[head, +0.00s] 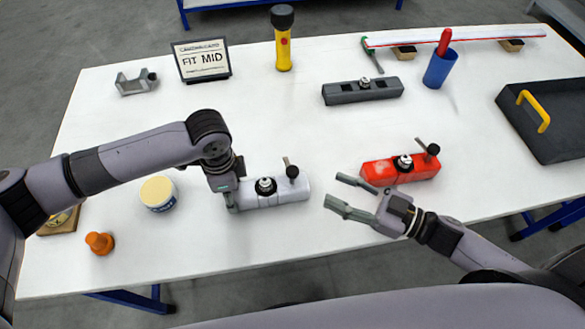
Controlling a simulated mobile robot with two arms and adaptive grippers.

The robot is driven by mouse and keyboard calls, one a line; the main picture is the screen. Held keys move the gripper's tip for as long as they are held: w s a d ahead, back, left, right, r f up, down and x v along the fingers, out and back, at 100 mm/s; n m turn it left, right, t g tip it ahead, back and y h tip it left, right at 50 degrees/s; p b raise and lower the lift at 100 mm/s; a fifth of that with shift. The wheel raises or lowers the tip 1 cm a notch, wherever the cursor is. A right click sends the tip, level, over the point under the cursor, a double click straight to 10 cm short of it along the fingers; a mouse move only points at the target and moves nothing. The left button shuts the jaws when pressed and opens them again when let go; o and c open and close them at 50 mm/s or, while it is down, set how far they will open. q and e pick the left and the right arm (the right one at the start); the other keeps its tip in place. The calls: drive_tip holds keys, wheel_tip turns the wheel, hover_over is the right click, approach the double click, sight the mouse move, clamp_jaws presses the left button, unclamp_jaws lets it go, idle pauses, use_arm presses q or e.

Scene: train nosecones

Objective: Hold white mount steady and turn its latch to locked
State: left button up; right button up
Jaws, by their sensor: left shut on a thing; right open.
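The white mount (290,193) is a pale block lying on the white table. It has a round silver and black fitting (265,186) on top. Its latch (291,169), a short dark lever with a knob, stands up near the right end. My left gripper (231,202) is shut on the left end of the white mount, and its fingers are partly hidden by the wrist. My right gripper (342,195) is open and empty, to the right of the white mount and apart from it, with its fingers pointing left.
A red mount (411,170) with a latch sits just behind my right gripper. A dark grey mount (362,91), a "FIT MID" sign (202,60), a flashlight (283,45) and a blue cup (440,68) stand farther back. A round tub (159,194) is left.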

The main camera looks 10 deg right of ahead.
sight(298, 174)
drive_tip(key=x, duration=1.2)
drive_tip(key=shift+d+f, duration=0.1)
clamp_jaws()
